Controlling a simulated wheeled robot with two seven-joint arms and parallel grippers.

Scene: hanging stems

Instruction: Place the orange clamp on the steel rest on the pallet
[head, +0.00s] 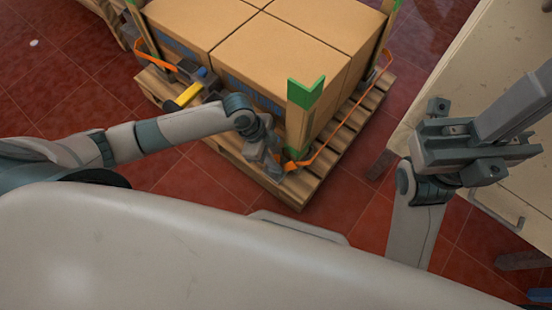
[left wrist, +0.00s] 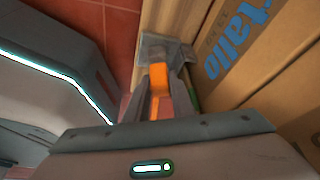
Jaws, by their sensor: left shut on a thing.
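My left gripper (head: 277,167) is low beside the near corner of the pallet (head: 300,197) in the head view. In the left wrist view its two fingers (left wrist: 159,98) are shut on the orange clamp (left wrist: 158,76). Just beyond the clamp is a grey metal piece (left wrist: 178,53), which looks like the steel rest. The clamp's far end overlaps it in the picture, and I cannot tell whether they touch. In the head view the gripper largely hides the clamp and the rest. My right gripper (head: 478,143) is at the right, over the table side, and its jaw opening is unclear.
Cardboard boxes (head: 290,50) fill the pallet, with green-topped corner posts (head: 303,100) and an orange strap (head: 330,137) around them. A yellow-handled tool (head: 188,95) is at the pallet's left side. A pale table (head: 440,75) stands at right. Red tiled floor is clear between.

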